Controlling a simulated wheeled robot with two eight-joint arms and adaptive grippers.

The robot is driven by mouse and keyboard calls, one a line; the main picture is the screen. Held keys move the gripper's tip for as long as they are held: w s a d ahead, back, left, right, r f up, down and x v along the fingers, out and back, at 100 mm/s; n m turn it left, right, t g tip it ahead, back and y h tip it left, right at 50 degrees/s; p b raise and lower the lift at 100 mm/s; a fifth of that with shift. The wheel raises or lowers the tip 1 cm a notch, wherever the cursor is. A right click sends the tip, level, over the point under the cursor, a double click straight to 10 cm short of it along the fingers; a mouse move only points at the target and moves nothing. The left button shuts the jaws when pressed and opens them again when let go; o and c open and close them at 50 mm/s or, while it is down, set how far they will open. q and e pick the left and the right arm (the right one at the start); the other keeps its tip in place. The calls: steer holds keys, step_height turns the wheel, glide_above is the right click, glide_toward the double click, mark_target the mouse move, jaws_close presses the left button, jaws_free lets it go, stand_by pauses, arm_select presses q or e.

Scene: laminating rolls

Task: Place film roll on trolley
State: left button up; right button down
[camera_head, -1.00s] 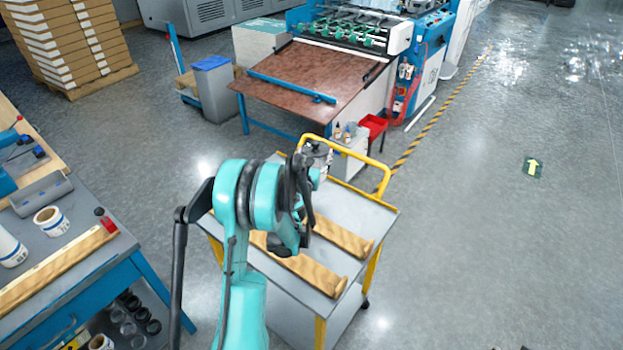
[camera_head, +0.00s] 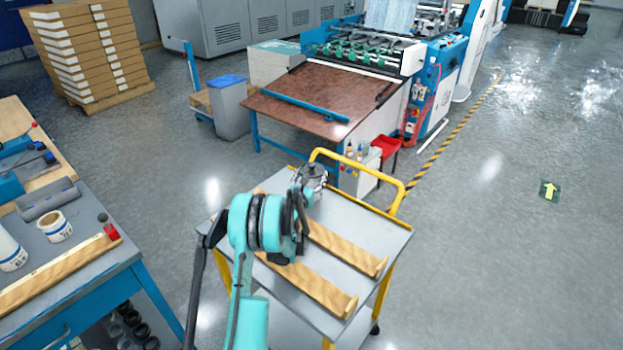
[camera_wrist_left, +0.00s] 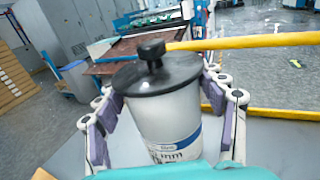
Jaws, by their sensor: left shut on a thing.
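The film roll (camera_wrist_left: 168,118) is a white upright cylinder with a blue-banded label and a black cap with a knob, seen close in the left wrist view. My left gripper (camera_wrist_left: 160,95) is shut on it, with a finger on each side. In the head view my left gripper (camera_head: 308,182) is over the far part of the trolley (camera_head: 378,225), and the arm hides most of the roll. The trolley has a grey top, yellow frame and two wooden cradle bars (camera_head: 318,285). I cannot tell whether the roll touches the trolley. My right gripper is out of view.
A blue-legged workbench (camera_head: 95,262) with white rolls (camera_head: 55,226) stands at the left. The trolley's yellow handle (camera_head: 362,165) rises at its far side. A laminating machine (camera_head: 330,95) stands behind. Floor to the right is clear.

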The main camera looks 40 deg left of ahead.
arm_select(q)
steer(key=shift+r, duration=0.15)
steer(key=o, duration=1.8)
steer(key=shift+o, duration=0.2)
